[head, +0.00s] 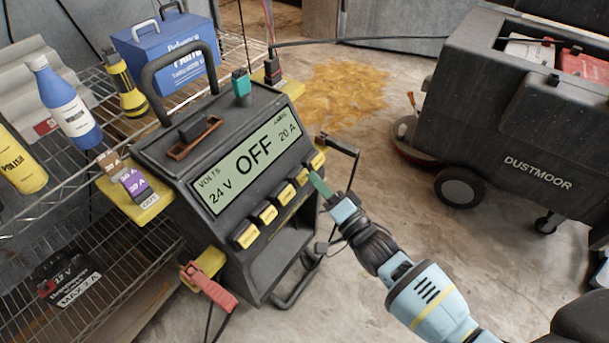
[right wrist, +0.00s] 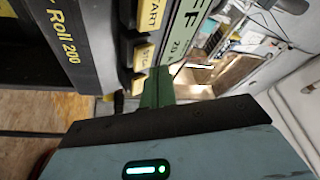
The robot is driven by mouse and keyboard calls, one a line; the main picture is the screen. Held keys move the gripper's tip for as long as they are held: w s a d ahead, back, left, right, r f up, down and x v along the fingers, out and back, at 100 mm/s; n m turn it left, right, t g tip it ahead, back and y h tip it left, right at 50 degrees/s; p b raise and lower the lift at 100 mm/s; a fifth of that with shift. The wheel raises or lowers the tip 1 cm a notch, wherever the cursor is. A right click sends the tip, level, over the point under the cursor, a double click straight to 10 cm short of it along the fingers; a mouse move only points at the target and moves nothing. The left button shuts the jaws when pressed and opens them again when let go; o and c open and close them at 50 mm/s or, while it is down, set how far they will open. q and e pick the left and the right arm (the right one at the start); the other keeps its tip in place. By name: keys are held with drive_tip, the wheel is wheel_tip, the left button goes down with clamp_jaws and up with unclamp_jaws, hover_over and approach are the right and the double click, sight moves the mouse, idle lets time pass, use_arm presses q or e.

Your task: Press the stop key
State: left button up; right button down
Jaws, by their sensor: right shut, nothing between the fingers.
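The dark charger (head: 225,185) stands upright, its display (head: 247,167) reading "24 V", "OFF" and "20 A". A row of several yellow keys runs below the display, including the rightmost key (head: 316,160). In the right wrist view one key is marked START (right wrist: 151,14). The key beside it (right wrist: 144,54) has a label I cannot read surely, so I cannot tell which is the stop key. My right gripper (head: 319,184) is shut and empty, its green fingertips close to the right end of the key row. Whether they touch a key I cannot tell. My left gripper is out of view.
A wire shelf (head: 75,210) with bottles stands left of the charger. A red clamp (head: 208,286) hangs at the charger's lower left. A dark floor machine (head: 530,130) stands at the right, with open floor between.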

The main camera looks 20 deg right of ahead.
drive_tip(key=s+d+r+p, duration=0.1)
drive_tip(key=p, duration=0.1)
drive_tip(key=s+d+r+p, duration=0.1)
drive_tip(key=s, duration=0.1)
drive_tip(key=shift+s+d+r+p, duration=0.2)
drive_tip(key=shift+d+r+p, duration=0.1)
drive_tip(key=shift+r+p, duration=0.1)
drive_tip(key=shift+f, duration=0.1)
idle(0.8)
